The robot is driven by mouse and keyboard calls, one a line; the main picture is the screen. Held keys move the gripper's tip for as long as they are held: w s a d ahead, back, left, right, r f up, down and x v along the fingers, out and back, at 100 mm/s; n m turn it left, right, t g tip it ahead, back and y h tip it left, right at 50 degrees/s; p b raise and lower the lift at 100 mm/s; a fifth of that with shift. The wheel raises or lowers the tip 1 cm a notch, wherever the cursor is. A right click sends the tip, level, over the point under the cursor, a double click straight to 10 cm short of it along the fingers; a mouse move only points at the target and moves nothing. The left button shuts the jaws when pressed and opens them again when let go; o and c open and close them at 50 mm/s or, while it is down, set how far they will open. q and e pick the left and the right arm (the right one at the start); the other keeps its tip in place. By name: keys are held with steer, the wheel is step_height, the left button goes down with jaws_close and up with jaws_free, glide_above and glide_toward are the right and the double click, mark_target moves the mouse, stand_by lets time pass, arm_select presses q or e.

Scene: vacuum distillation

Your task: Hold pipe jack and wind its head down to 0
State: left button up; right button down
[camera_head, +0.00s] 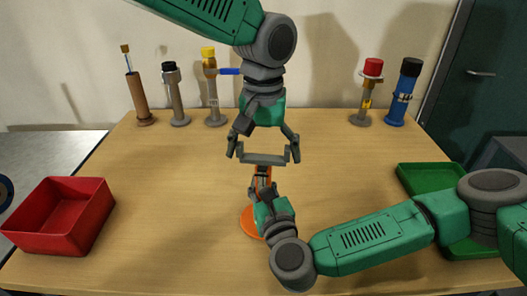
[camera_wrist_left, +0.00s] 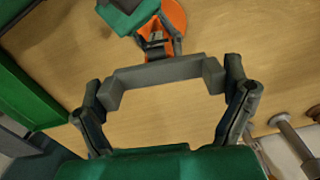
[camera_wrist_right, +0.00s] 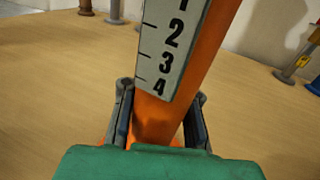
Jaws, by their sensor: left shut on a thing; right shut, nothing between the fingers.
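The pipe jack stands upright at the middle of the table on a round orange base (camera_head: 249,222). Its orange column (camera_wrist_right: 152,118) carries a white scale (camera_wrist_right: 168,52) with the numbers 2, 3 and 4 readable in the right wrist view. Its grey head bar (camera_head: 263,159) also shows in the left wrist view (camera_wrist_left: 160,75). My left gripper (camera_head: 263,150) comes from above and is shut on the bar's two ends. My right gripper (camera_wrist_right: 160,105) is shut low at the column, which shows between its fingers; contact cannot be told. My right gripper hides part of the jack.
A red box (camera_head: 62,215) stands at the left and a green tray (camera_head: 428,177) at the right. Several tools stand along the back edge, including a yellow-topped one (camera_head: 212,95) and a blue one (camera_head: 402,95).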

mark_target(264, 156)
arm_select(q)
steer(key=o, duration=0.8)
step_height(264, 156, up, 12)
steer(key=shift+f, duration=0.1)
arm_select(e)
steer(key=c, duration=1.8)
jaws_free()
